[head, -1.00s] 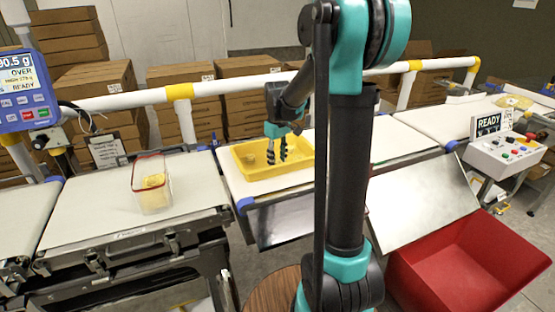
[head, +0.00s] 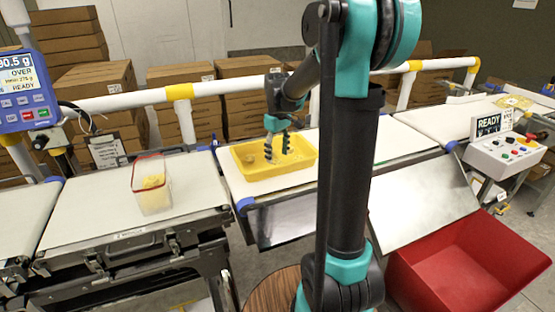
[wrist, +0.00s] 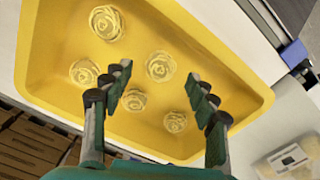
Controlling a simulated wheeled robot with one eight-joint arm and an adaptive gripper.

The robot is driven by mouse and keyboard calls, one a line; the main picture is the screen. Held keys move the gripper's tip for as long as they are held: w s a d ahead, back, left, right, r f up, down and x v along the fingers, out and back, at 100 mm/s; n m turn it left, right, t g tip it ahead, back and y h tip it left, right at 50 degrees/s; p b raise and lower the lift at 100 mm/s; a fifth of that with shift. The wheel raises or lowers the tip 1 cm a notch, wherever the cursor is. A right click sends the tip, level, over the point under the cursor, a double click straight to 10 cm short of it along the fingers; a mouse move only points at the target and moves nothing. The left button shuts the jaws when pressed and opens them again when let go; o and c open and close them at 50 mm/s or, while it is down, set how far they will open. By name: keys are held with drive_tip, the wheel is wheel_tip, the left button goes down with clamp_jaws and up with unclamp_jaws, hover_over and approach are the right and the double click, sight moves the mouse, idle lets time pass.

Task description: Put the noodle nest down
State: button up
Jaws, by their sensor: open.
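Several pale yellow noodle nests lie apart in the yellow tray (wrist: 225,72), as the wrist view shows. One nest (wrist: 133,100) lies nearest to the space between my fingers; another (wrist: 159,66) is just beyond it. A third nest (wrist: 175,122) is by the right finger. My gripper (wrist: 166,88) is open, with nothing held between its fingers. In the head view my gripper (head: 277,154) points down over the tray (head: 290,172). I cannot tell which nest was last held.
A clear box (head: 152,197) with a red rim and yellow contents stands on the left belt platform. A blue display (head: 22,88) reads OVER. A red bin (head: 465,270) is at the lower right. A white rail (head: 225,89) runs behind the belts.

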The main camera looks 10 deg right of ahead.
sight(278, 160)
wheel_tip(278, 160, up, 9)
drive_tip(key=shift+r, duration=0.2)
idle(0.4)
